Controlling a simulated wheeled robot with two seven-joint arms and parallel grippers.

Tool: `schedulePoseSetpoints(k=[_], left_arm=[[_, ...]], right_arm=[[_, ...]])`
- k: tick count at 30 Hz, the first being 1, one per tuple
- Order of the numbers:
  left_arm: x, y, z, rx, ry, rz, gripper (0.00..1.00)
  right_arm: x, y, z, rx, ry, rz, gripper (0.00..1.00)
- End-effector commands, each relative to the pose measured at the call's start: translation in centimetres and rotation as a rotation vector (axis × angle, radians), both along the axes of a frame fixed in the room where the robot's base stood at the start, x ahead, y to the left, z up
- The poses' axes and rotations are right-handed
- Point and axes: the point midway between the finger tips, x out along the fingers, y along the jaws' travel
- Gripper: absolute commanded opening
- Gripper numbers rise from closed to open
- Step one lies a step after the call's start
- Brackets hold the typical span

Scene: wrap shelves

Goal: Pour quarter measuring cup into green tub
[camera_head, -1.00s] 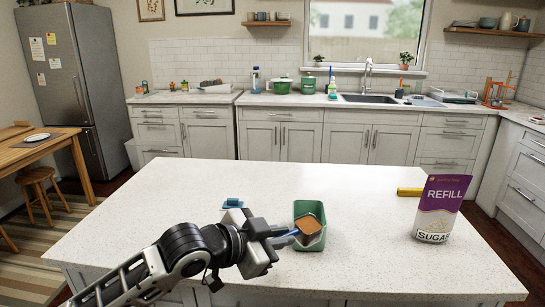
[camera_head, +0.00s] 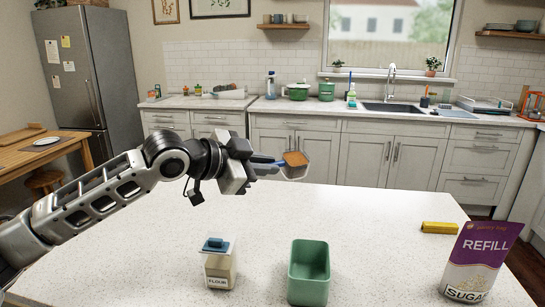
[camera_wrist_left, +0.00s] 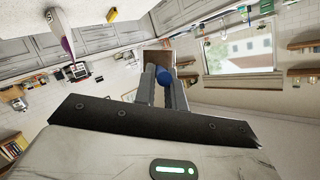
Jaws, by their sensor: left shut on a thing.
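My left gripper (camera_head: 262,166) is shut on the blue handle of a measuring cup (camera_head: 296,173). The cup is raised above the white counter, its opening showing an orange-brown surface; I cannot tell whether that is contents or the cup's inside. In the left wrist view, the blue handle (camera_wrist_left: 165,76) sits between the fingers (camera_wrist_left: 162,92), with the brown cup end beyond. The open green tub (camera_head: 309,277) stands on the counter, below the cup in the picture and apart from it. The visible inside of the tub is plain green. My right gripper is not in view.
A flour jar (camera_head: 219,272) with a blue lid stands left of the tub. A purple and white refill sugar bag (camera_head: 476,258) stands at the right, with a yellow object (camera_head: 439,228) behind it. The counter (camera_head: 375,225) is clear between the tub and the bag.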

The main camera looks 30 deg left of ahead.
Motion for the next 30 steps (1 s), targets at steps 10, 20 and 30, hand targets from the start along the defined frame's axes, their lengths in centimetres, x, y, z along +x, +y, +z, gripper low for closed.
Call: schedulePoseSetpoints(k=[10,20,30], left_arm=[[-0.7,-0.9,-4.1,0.103,-0.078,-0.004,0.0],[-1.6,-2.0,-8.6,0.234,-0.183,-0.006,0.0],[-2.1,-2.7,-10.1,0.373,-0.296,-0.003,0.0]], right_arm=[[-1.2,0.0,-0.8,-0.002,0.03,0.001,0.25],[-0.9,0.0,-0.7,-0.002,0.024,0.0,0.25],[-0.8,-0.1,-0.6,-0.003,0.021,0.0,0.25]])
